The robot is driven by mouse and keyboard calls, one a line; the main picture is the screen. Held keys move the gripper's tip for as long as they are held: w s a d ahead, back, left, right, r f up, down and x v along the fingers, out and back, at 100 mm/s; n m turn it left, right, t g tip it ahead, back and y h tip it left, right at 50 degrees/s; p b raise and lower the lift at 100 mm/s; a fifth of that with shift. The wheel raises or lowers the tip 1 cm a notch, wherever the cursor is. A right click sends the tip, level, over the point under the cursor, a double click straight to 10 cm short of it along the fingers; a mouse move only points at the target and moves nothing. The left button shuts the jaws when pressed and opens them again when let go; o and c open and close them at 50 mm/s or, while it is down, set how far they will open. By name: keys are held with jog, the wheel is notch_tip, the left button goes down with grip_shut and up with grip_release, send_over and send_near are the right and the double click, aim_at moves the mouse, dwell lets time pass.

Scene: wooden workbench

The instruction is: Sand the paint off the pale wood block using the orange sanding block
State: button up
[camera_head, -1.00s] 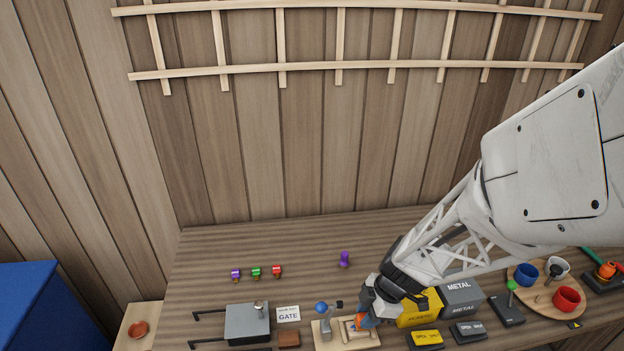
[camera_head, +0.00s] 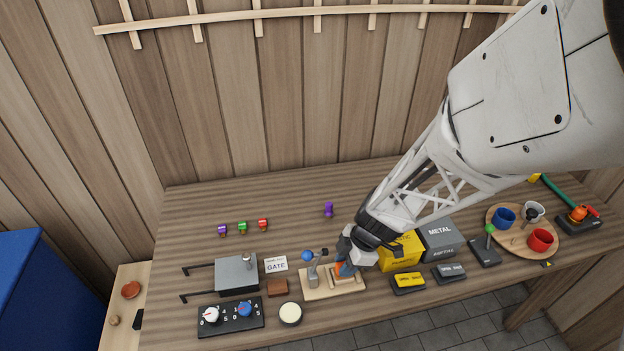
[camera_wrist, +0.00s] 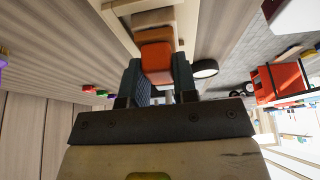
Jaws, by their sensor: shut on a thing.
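My gripper (camera_head: 345,266) is shut on the orange sanding block (camera_wrist: 156,62), which sits between its two dark fingers in the wrist view. The gripper points down at the pale wooden fixture (camera_head: 314,294). The pale wood block (camera_head: 350,284) lies on the right part of this fixture, just under the sanding block. I cannot tell whether the two touch. My gripper hides part of the pale block, and I cannot make out paint on it. Pale wood also shows at the top of the wrist view (camera_wrist: 112,8).
A blue-knobbed lever (camera_head: 307,256) stands on the fixture, close left of my gripper. Yellow (camera_head: 398,252) and grey (camera_head: 437,240) boxes stand close on the right. A grey box (camera_head: 236,274), a dial panel (camera_head: 230,318) and a round cream-topped thing (camera_head: 290,313) are left. The bench behind is mostly clear.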

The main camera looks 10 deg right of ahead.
jog(key=shift+d, duration=0.8)
jog(key=shift+a+f, duration=0.1)
jog(key=shift+a, duration=1.5)
jog(key=shift+d, duration=1.7)
notch_tip(320, 180, up, 8)
jog(key=shift+a, duration=0.15)
